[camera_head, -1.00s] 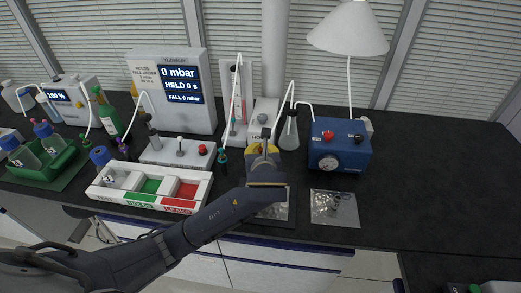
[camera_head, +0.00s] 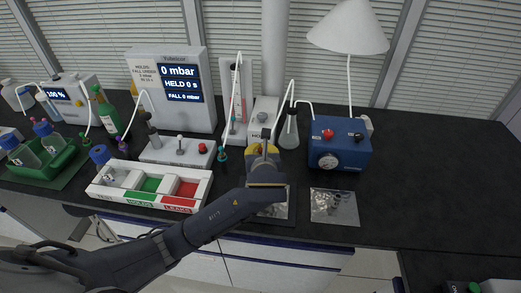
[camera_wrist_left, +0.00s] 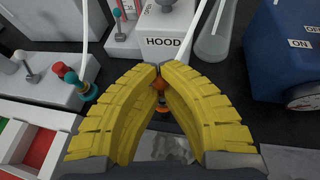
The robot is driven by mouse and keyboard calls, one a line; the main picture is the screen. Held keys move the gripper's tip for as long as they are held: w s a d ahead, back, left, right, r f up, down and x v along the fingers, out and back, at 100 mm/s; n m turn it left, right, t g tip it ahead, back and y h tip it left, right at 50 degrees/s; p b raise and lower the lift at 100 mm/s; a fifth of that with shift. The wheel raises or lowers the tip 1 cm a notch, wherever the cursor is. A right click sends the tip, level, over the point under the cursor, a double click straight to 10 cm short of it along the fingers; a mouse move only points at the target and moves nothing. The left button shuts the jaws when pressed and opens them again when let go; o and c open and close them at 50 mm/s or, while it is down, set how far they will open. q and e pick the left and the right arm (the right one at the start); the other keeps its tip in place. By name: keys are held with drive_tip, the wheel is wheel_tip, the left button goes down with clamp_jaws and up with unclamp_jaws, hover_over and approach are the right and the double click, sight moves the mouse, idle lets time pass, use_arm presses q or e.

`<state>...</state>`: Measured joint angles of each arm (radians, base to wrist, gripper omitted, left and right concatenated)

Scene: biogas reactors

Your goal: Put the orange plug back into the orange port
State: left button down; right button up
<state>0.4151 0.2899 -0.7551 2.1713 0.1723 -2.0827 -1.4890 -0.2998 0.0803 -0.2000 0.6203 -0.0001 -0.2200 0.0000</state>
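My left gripper (camera_head: 264,146) is in front of the white hood box, above the bench. In the left wrist view its yellow fingers (camera_wrist_left: 158,76) close together around a small orange piece, which looks like the orange plug (camera_wrist_left: 160,86). The fingers hide most of it; more orange and a dark, pale-edged part show just below. I cannot make out the orange port for certain. A blue-capped bottle (camera_head: 102,158) stands in the left compartment of the white tray (camera_head: 107,192). My right gripper is not in view.
Clear bags lie under my gripper and to its right (camera_head: 335,207). The hood box (camera_wrist_left: 166,42), a flask (camera_head: 289,133) and the blue pump (camera_head: 343,158) stand close behind. A valve block (camera_head: 165,157) is to the left. The bench's right side is clear.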

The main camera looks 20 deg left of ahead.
use_arm(q)
drive_tip(key=shift+f, duration=0.6)
idle(0.5)
idle(0.3)
drive_tip(key=c, duration=1.5)
unclamp_jaws()
drive_tip(key=shift+s, duration=0.1)
drive_tip(key=v, duration=1.2)
